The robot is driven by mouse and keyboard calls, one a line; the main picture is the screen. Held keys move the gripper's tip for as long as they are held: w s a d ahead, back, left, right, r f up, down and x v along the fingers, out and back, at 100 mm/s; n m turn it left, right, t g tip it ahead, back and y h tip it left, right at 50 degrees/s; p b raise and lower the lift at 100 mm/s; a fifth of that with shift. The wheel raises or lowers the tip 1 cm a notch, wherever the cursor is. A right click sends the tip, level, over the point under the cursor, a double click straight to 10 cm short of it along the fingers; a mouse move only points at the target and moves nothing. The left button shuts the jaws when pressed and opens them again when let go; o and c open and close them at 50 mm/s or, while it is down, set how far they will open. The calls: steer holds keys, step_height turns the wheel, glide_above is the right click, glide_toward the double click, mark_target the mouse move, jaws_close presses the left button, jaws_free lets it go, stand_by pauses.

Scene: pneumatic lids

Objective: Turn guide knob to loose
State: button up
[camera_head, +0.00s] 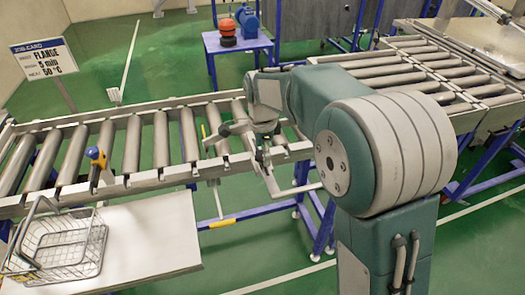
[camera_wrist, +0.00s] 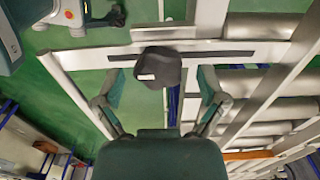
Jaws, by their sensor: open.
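A dark, rounded knob (camera_wrist: 158,67) with a small white label sits on a pale slotted bar (camera_wrist: 235,52) in the wrist view; I take it to be the guide knob. My gripper (camera_wrist: 160,80) is open, with one finger on each side of the knob and a gap showing on both sides. I see no contact. In the head view my gripper (camera_head: 248,146) is at the near edge of the roller conveyor (camera_head: 157,140), at the end of my bent arm. The knob cannot be made out there. Its loose or tight setting does not show.
A yellow and blue fitting (camera_head: 97,158) stands on the conveyor's near rail. A wire basket (camera_head: 60,245) sits on a pale table (camera_head: 150,235) at the lower left. A sign (camera_head: 44,60) stands at the far left. A blue stand (camera_head: 237,44) is behind. Green floor is open beyond the conveyor.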

steer(key=shift+a, duration=0.1)
steer(key=c, duration=1.2)
steer(key=shift+o, duration=0.2)
